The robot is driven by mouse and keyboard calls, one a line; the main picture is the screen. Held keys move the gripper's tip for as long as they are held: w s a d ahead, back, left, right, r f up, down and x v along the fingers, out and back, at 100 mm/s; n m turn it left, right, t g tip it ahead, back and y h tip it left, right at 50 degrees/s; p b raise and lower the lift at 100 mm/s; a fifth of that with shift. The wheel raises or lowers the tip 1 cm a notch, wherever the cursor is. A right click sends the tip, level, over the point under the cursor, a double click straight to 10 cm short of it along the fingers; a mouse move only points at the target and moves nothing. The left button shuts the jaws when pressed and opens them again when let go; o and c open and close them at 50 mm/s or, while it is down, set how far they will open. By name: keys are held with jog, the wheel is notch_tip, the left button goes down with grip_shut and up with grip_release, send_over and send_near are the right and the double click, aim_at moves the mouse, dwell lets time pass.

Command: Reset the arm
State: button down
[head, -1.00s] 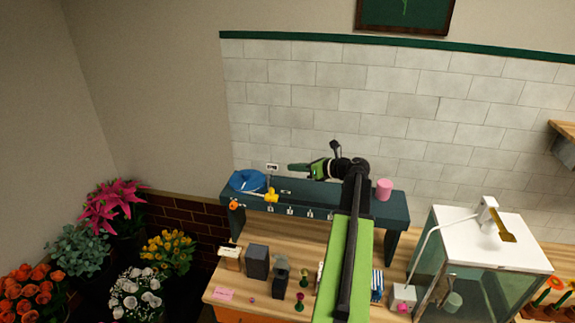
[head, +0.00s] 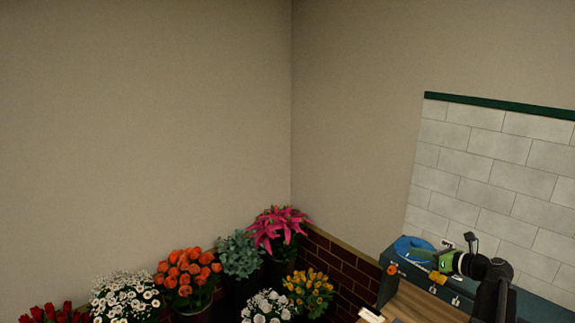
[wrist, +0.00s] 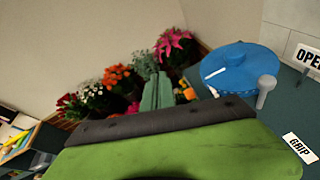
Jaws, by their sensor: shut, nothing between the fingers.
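My gripper (wrist: 157,92) shows in the wrist view as two green fingers pressed together with nothing between them. In the head view my green and black arm enters at the lower right. Its gripper end (head: 430,256) points left, level with the top of the dark teal shelf and close to a blue round object (head: 408,247). The blue object (wrist: 240,68) also shows right of the fingers in the wrist view, apart from them. My lower arm is cut off by the picture edge.
Buckets of flowers line the corner, including pink lilies (head: 278,230), orange roses (head: 187,272) and white daisies (head: 124,295). A yellow object (head: 438,278) sits at the shelf (head: 388,288) front. A white-tiled wall (head: 500,165) rises behind.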

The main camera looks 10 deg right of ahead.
jog(key=w+a+f+n+g+y+b, duration=0.1)
jog(key=a+f+n+g+b, duration=0.2)
jog(key=a+f, duration=0.6)
jog(key=w+a+f+n+g+b, duration=0.1)
jog(key=a+f+n+g+b, duration=0.2)
jog(key=a, duration=1)
jog(key=w+a+f+n+g+y+b, duration=0.1)
jog(key=w+a+f+n+b, duration=0.15)
jog(key=a+f+b, duration=0.5)
jog(key=s+a+f+n+g+h+b, duration=0.1)
jog(key=s+a+f+n+g+b, duration=0.1)
jog(key=s+a+f+n, duration=0.45)
jog(key=s+a+f+n+g+h+b, duration=0.1)
jog(key=s+a+f+n+g, duration=0.15)
jog(key=a+f, duration=0.5)
jog(key=s+d+f+n+h, duration=0.1)
jog(key=s+d+n+h, duration=0.1)
jog(key=n, duration=0.6)
jog(key=s+d+f+n+g+h+b, duration=0.1)
jog(key=s+d+n+h, duration=0.2)
jog(key=n, duration=0.5)
jog(key=shift+s+d+f+h, duration=0.2)
jog(key=shift+s+f+h, duration=0.2)
jog(key=shift+s+h, duration=0.45)
